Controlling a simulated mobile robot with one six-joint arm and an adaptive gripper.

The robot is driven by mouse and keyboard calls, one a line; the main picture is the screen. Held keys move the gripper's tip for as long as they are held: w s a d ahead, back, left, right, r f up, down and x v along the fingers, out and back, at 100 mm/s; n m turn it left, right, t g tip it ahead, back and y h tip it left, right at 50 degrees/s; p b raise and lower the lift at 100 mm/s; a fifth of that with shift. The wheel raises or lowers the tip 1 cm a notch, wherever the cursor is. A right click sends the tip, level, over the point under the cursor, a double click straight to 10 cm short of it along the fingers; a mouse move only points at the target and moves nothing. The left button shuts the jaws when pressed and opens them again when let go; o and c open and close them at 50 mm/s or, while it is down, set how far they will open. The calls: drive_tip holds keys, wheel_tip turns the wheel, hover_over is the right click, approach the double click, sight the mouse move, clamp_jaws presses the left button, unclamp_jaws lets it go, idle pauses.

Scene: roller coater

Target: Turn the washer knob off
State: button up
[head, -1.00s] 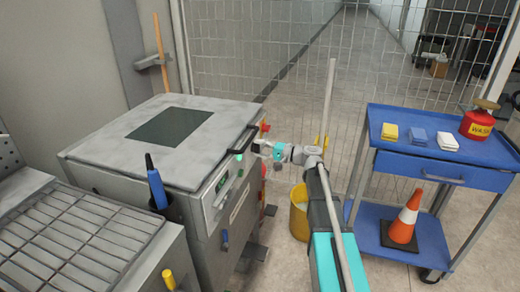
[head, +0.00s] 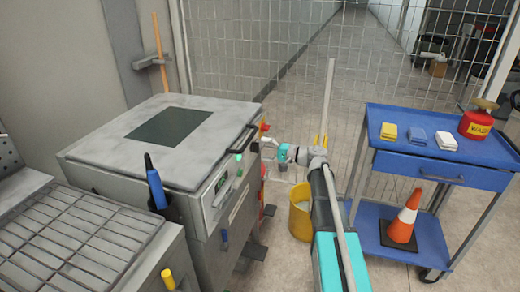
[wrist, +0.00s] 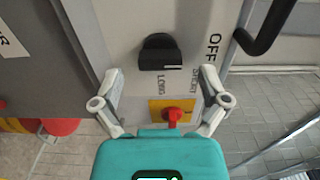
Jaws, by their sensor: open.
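The washer (head: 205,150) is a grey machine with a dark panel on its lid, left of centre in the head view. In the wrist view its black knob (wrist: 160,50) sits on the grey panel, by the printed words OFF, SHORT and LONG. A short white line shows on the knob's lower edge; which word it points to I cannot tell. My gripper (wrist: 160,77) is open and empty, its fingertips to either side just below the knob, apart from it. In the head view my gripper (head: 267,146) is at the washer's right front corner.
A red switch (wrist: 172,115) on a yellow plate lies between my fingers. A black handle (wrist: 266,28) sticks out at upper right. A yellow bucket (head: 301,218) stands below my arm. A blue cart (head: 425,170) stands right, a wire fence (head: 270,60) behind.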

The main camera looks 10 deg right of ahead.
drive_tip(key=v, duration=1)
drive_tip(key=shift+a, duration=0.1)
idle(0.3)
drive_tip(key=s+a+f+n+g+h, duration=0.4)
drive_tip(key=s+a+f+g+h, duration=0.45)
drive_tip(key=s+a+f, duration=0.6)
drive_tip(key=s+d+f+n+h, duration=0.2)
drive_tip(key=s+d+f+h, duration=0.2)
drive_tip(key=s+h, duration=0.25)
wheel_tip(320, 180, up, 30)
drive_tip(key=p, duration=3)
drive_tip(key=shift+w+h, duration=0.3)
drive_tip(key=shift+w, duration=0.1)
drive_tip(key=shift+g, duration=0.25)
